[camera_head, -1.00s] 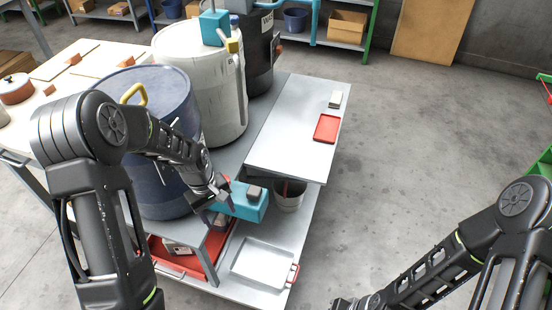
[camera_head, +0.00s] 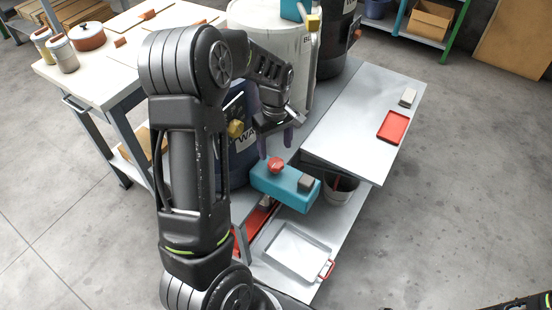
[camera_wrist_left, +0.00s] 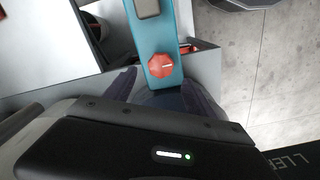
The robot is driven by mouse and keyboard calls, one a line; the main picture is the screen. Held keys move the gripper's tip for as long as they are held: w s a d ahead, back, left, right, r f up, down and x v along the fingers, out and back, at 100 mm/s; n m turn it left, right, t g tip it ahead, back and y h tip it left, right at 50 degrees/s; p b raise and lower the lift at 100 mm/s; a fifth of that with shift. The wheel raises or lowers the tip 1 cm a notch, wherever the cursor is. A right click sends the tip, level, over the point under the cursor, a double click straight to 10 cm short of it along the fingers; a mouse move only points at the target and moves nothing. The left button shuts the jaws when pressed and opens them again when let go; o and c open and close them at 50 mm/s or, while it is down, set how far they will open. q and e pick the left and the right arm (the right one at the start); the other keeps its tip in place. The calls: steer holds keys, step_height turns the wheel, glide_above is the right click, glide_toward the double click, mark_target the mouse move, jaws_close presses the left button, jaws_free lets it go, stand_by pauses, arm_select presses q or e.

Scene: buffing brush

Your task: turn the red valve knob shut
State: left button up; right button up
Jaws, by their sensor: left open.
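The red valve knob (camera_head: 276,164) sits on a teal block (camera_head: 272,185) at the shelf unit's near edge, next to the blue drum (camera_head: 240,170). In the left wrist view the knob (camera_wrist_left: 160,65) is a lobed red disc with a pale mark, on the teal block (camera_wrist_left: 155,30). My left gripper (camera_head: 275,143) is open and empty, just above and behind the knob in the head view. In the wrist view its fingers (camera_wrist_left: 158,88) spread to either side, with the knob ahead between their lines, not gripped. My right gripper is out of view; only dark arm parts show at the bottom right.
A grey block (camera_head: 306,183) sits on the teal block's right end. A bucket (camera_head: 340,188) stands close on its right. A white tray (camera_head: 297,250) lies on the lower shelf. The upper shelf holds a red tray (camera_head: 393,127). Open floor lies to the right.

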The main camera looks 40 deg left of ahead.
mark_target(275, 162)
arm_select(q)
step_height(275, 162, down, 6)
steer(key=shift+f, duration=0.1)
stand_by(0.4)
steer(key=c, duration=1.4)
